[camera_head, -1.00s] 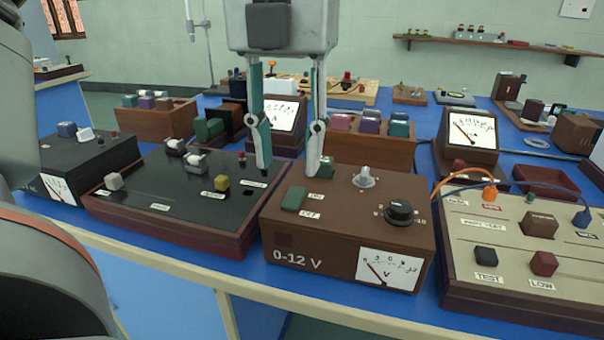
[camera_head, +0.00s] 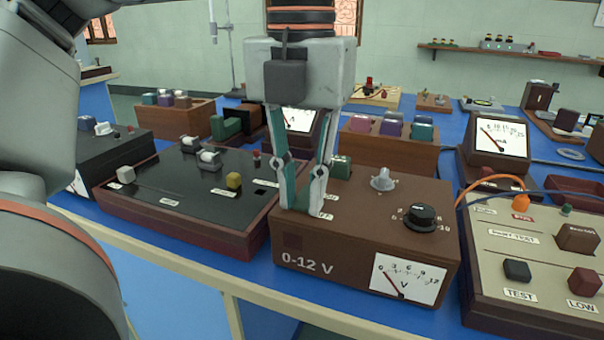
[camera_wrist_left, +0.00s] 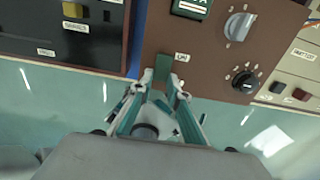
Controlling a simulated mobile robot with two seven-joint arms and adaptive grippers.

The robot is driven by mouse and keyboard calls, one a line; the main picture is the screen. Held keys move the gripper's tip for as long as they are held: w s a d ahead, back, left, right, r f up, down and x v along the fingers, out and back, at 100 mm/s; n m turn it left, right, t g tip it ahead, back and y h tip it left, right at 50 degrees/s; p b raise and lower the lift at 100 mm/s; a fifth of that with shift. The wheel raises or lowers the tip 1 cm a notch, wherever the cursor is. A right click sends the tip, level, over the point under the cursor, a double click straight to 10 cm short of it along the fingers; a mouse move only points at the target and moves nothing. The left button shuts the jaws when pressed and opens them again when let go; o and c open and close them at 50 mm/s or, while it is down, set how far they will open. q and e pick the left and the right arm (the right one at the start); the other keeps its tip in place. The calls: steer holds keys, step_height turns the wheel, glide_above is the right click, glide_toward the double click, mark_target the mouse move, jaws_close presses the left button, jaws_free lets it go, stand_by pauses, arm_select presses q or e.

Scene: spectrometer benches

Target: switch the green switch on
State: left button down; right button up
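The green switch (camera_wrist_left: 162,68) is a small green block on the brown 0-12 V box, beside a small white label in the left wrist view. In the head view my left gripper's fingers cover most or all of it. My left gripper (camera_head: 302,207) points down at the front left of the brown box (camera_head: 345,255), its tips low over the top. In the left wrist view the fingertips (camera_wrist_left: 160,86) are apart, just at the near end of the switch. Whether they touch it I cannot tell. The switch's position is unclear. My right gripper is not in view.
On the brown box are a grey knob (camera_head: 383,180), a black dial (camera_head: 420,216) and a second green part (camera_head: 340,167). A black-topped panel (camera_head: 180,190) stands left. A beige panel (camera_head: 540,250) with buttons and cables stands right.

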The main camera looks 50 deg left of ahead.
arm_select(q)
steer(key=shift+w+a+r+g+p, duration=0.1)
steer(key=shift+r+g+p, duration=0.1)
steer(key=shift+g+p, duration=0.15)
steer(key=shift+g+h, duration=0.25)
steer(key=shift+h, duration=0.15)
steer(key=shift+w+a+g+h+p, duration=0.15)
steer(key=shift+w+g+h+p, duration=0.25)
steer(key=shift+g, duration=0.5)
steer(key=shift+s, duration=0.15)
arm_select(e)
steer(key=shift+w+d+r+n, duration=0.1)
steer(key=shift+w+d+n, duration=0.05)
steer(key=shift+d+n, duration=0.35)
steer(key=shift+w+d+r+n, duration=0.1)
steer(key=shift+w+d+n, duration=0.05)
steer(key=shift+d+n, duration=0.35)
arm_select(q)
steer(key=c, duration=1.9)
jaws_free()
steer(key=v, duration=1.2)
